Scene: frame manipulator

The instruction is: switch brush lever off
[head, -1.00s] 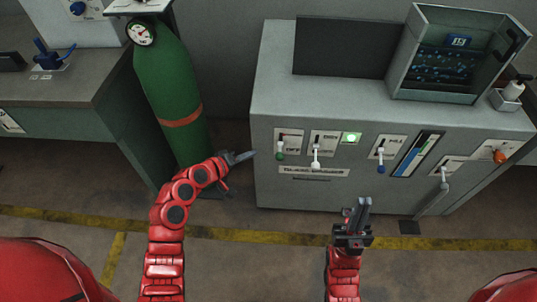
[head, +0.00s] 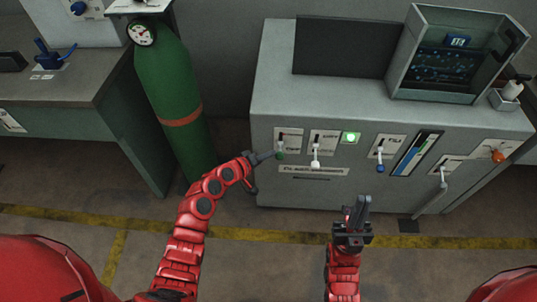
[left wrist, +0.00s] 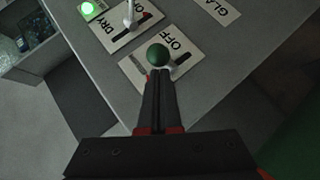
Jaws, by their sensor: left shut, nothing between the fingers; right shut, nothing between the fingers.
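A lever with a green knob (head: 279,155) sits at the left end of the grey cabinet's front. In the left wrist view its round green knob (left wrist: 158,54) stands in front of a label plate (left wrist: 178,50) reading OFF; the plate's other word is covered, so I cannot read whether it says brush. My left gripper (head: 270,155) is shut and empty, its tips right at the green knob; I cannot tell if they touch. The closed fingers (left wrist: 158,78) show below the knob. My right gripper (head: 362,204) is shut and empty, in front of the cabinet, away from the levers.
A white-knobbed lever (head: 315,162), a lit green lamp (head: 350,138), a blue-knobbed lever (head: 380,168) and a grey lever (head: 443,184) line the cabinet front. A green gas cylinder (head: 172,100) stands left. The floor before the cabinet is clear.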

